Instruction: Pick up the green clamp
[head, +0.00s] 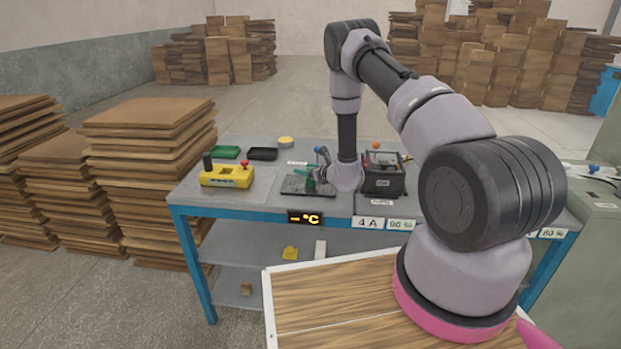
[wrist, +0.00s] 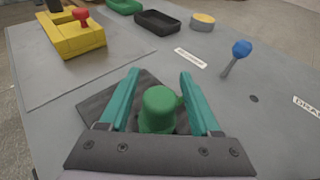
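The green clamp (wrist: 159,106) stands on a dark flat plate (wrist: 97,104) on the grey table. It is a rounded green body with a small knob on its right side. My gripper (wrist: 159,76) is open, with one teal finger on each side of the clamp. A gap shows on the left; the knob is close to the right finger, and I cannot tell whether they touch. The gripper's base hides the clamp's lower part. In the head view, the clamp (head: 310,184) is small and partly hidden by my gripper.
A yellow box with a red knob (wrist: 76,38), a black tray (wrist: 157,23) and a yellow round tin (wrist: 202,22) stand farther back. In the head view, a black box (head: 383,180) stands right of my gripper.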

